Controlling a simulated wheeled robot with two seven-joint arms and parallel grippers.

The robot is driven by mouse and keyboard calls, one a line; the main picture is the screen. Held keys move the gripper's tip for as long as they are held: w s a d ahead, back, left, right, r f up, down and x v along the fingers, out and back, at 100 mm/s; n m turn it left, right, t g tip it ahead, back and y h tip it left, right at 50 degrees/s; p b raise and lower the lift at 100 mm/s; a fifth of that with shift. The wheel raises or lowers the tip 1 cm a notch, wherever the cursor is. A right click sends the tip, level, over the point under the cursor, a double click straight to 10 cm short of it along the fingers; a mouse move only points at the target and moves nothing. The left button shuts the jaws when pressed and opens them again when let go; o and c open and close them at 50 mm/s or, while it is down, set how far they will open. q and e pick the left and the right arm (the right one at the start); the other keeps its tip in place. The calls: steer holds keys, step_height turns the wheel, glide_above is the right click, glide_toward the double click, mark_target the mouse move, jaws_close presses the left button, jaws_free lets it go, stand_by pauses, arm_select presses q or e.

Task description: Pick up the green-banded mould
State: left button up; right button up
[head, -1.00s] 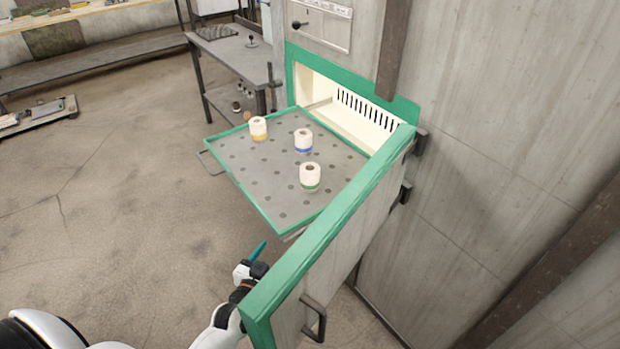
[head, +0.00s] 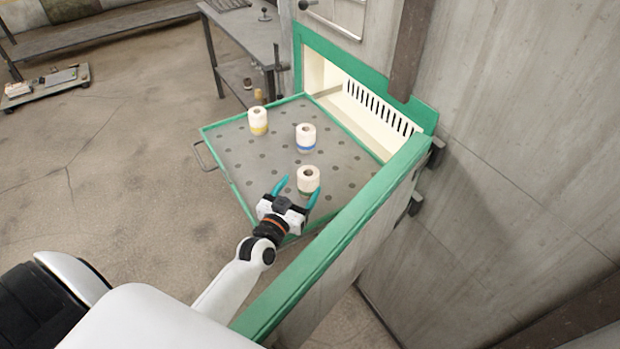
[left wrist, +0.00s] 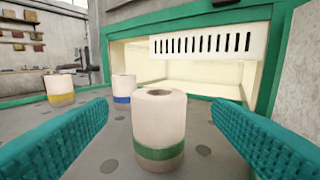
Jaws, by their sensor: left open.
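The green-banded mould (head: 308,179) is a white cylinder with a hole in its top, upright on the pulled-out perforated tray (head: 240,160). In the left wrist view the mould (left wrist: 159,130) shows its green band low down, between and ahead of the teal fingers. My left gripper (head: 296,188) is open at the tray's near corner, with its fingertips close to the mould on either side. It is not closed on it. In the head view the band is mostly hidden. My right gripper is not in view.
A yellow-banded mould (head: 258,121) and a blue-banded mould (head: 306,138) stand farther back on the tray. The open green-edged door (head: 345,230) rises just right of my left arm. The oven opening (head: 365,110) lies behind the tray.

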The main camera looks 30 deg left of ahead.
mark_target(310, 172)
arm_select(q)
steer(key=shift+w+r, duration=0.1)
steer(key=shift+w, duration=1.05)
steer(key=w, duration=0.3)
steer(key=w+p, duration=0.1)
steer(key=w, duration=0.1)
steer(key=shift+a+f, duration=0.2)
steer(key=shift+f, duration=0.05)
steer(key=shift+w+f, duration=0.15)
steer(key=shift+w, duration=0.25)
steer(key=shift+s, duration=0.1)
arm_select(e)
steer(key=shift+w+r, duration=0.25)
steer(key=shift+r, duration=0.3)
arm_select(q)
steer(key=c, duration=1.2)
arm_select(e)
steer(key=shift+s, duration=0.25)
